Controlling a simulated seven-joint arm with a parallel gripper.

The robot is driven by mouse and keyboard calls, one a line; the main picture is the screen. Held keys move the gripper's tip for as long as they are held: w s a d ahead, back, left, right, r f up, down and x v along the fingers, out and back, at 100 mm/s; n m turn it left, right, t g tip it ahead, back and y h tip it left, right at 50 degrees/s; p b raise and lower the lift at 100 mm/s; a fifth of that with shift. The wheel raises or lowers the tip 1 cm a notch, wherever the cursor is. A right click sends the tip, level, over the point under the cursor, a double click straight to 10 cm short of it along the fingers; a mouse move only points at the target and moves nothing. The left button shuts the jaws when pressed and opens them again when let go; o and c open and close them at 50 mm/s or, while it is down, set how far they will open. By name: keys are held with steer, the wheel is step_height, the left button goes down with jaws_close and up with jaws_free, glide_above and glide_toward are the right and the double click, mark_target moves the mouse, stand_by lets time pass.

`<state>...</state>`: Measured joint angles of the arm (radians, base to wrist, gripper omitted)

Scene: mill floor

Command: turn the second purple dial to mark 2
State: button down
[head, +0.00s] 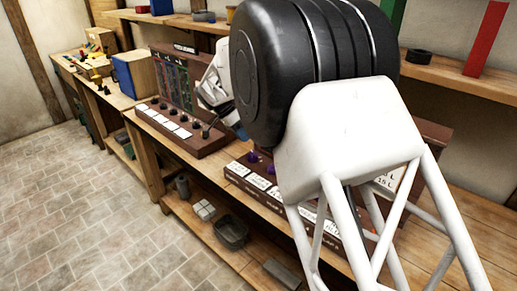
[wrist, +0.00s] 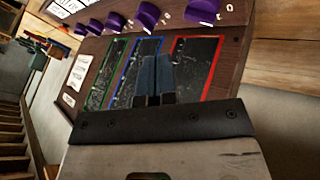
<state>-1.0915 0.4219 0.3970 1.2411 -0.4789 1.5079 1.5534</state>
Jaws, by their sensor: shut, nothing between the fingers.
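A brown panel (wrist: 228,75) fills the upper wrist view, with a row of several purple dials. The largest-looking purple dial (wrist: 203,10) is at the right, another (wrist: 148,15) is to its left, and smaller-looking ones (wrist: 115,22) continue leftward. Their marks are too small to read, and which dial is the second is unclear. My gripper (wrist: 155,60) is shut and empty, its fingers in front of the slates below the dials. Contact cannot be told. In the head view two purple dials (head: 254,157) show on the panel (head: 240,172); my arm hides the rest.
Red-, blue- and green-edged slates (wrist: 196,62) lie on the panel. In the head view a second panel (head: 205,145) with black knobs stands to the left on the bench. A basin (head: 231,232) sits on the lower shelf. The floor at left is clear.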

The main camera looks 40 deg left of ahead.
steer(key=d+n+g+y, duration=0.1)
steer(key=d+g+y, duration=0.1)
steer(key=d, duration=0.1)
steer(key=s+d+f+n+g+y, duration=0.1)
steer(key=d+n+g+y, duration=0.1)
steer(key=d+y, duration=0.1)
steer(key=d+f+n+g+y, duration=0.1)
steer(key=d+g+y, duration=0.1)
steer(key=d, duration=0.2)
steer(key=shift+s+d+f+n, duration=0.15)
steer(key=shift+s+f+n, duration=0.1)
steer(key=shift+s+n, duration=0.15)
steer(key=shift+w+d+r+t+y, duration=0.15)
steer(key=shift+w+d+t+y, duration=0.45)
steer(key=shift+d+y, duration=1.05)
steer(key=shift+w+d+r+t+y, duration=0.2)
steer(key=shift+w+d+y, duration=0.95)
steer(key=shift+d, duration=0.85)
steer(key=shift+w+d+r+t+y, duration=0.15)
steer(key=shift+w+d+t+y, duration=0.35)
steer(key=shift+d+y, duration=1.25)
steer(key=shift+w, duration=0.1)
steer(key=shift+f, duration=0.1)
steer(key=shift+x, duration=4.9)
